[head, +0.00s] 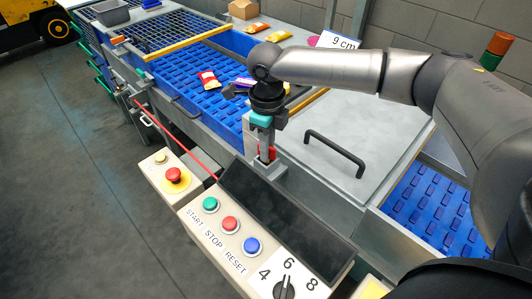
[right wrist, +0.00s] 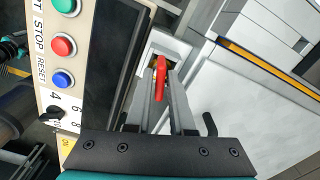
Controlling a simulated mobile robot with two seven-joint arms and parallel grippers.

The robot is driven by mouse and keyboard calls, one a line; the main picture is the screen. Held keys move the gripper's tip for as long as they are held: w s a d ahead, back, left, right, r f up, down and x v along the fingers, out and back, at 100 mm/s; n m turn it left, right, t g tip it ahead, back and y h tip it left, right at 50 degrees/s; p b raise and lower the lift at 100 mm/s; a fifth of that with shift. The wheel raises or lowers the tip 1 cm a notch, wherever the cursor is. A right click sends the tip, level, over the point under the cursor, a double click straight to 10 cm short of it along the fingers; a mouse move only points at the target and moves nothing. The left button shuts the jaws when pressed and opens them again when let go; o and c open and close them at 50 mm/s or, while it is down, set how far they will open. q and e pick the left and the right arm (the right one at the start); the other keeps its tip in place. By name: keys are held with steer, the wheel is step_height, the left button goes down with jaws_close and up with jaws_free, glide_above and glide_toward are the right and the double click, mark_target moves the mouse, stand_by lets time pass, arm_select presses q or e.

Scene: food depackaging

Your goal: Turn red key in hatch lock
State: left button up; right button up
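The hatch lock (right wrist: 183,45) is a pale grey box beside the dark panel of the control console. The red key (right wrist: 161,70) stands in it, between the fingertips of my right gripper (right wrist: 162,84). In the head view my right gripper (head: 264,148) points down at the lock, and red parts show beside its fingers. Whether the fingers press on the key or leave a small gap, I cannot tell. The grey hatch lid (head: 390,130) with a black handle (head: 333,153) lies flat and closed. No fingers of my left gripper show in either view.
The console has a green button (head: 210,204), a red button (head: 230,224), a blue button (head: 251,245) and a dial (head: 284,289). An emergency stop (head: 174,175) stands to its left. Packets (head: 208,79) lie on the blue conveyor (head: 170,75). A "9 cm" sign (head: 338,42) stands behind.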

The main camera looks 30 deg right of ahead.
steer(key=shift+o, duration=1.2)
steer(key=shift+r, duration=0.1)
step_height(320, 180, up, 7)
steer(key=p, duration=0.6)
steer(key=shift+p, duration=0.4)
